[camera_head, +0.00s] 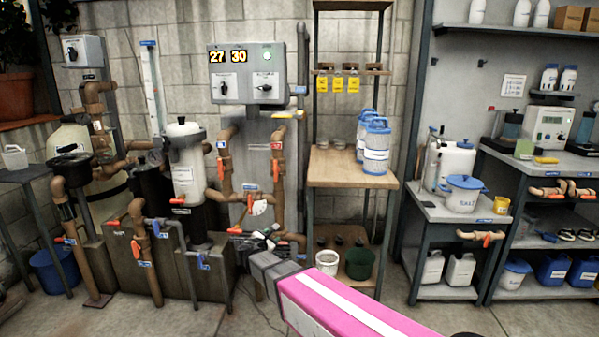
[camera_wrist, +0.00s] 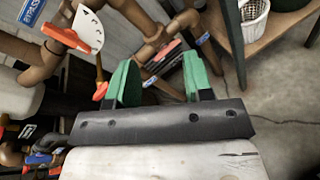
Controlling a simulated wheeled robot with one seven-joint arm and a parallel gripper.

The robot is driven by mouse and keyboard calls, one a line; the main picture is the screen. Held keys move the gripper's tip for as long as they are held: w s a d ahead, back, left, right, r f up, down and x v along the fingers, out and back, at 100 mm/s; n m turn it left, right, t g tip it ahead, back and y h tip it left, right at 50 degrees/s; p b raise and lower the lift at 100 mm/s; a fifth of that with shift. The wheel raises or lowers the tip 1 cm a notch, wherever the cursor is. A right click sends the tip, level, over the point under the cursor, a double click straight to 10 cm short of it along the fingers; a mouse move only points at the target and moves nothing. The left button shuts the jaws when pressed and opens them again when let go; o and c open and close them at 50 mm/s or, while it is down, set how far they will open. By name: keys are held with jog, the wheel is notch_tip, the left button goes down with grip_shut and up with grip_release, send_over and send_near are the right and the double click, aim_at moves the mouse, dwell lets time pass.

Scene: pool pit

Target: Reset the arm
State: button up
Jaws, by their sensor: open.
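My arm, pink with a white stripe, reaches in from the bottom of the head view. Its grey wrist end is at the lower middle, in front of the pipework. My gripper shows in the wrist view (camera_wrist: 159,80), with two green finger pads held well apart and nothing between them. A brown pipe and a red handle show behind the pads, apart from them as far as I can tell. In the head view the fingers are small and hard to make out.
Brown pipes with orange valve handles (camera_head: 222,165) stand close beyond my gripper. A control box (camera_head: 247,73) hangs above them. A wooden shelf (camera_head: 350,170) stands to the right, with a white basket (camera_head: 327,262) low down. The concrete floor (camera_head: 150,318) is open in front.

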jog(key=s+d+f+m+g+h, duration=0.1)
jog(key=s+d+f+m+g, duration=0.25)
jog(key=d+m, duration=0.45)
jog(key=s+d+f+m+g, duration=0.2)
jog(key=s+d+m+g, duration=0.25)
jog(key=d, duration=0.85)
jog(key=s+d+f+m+g+y, duration=0.2)
jog(key=s+d+m+g+y, duration=0.4)
jog(key=s+m, duration=0.8)
jog(key=shift+s+d+f+g+y, duration=0.15)
jog(key=shift+d+f+g+y, duration=0.2)
jog(key=shift+d, duration=1.5)
jog(key=shift+m, duration=0.25)
dwell(2.4)
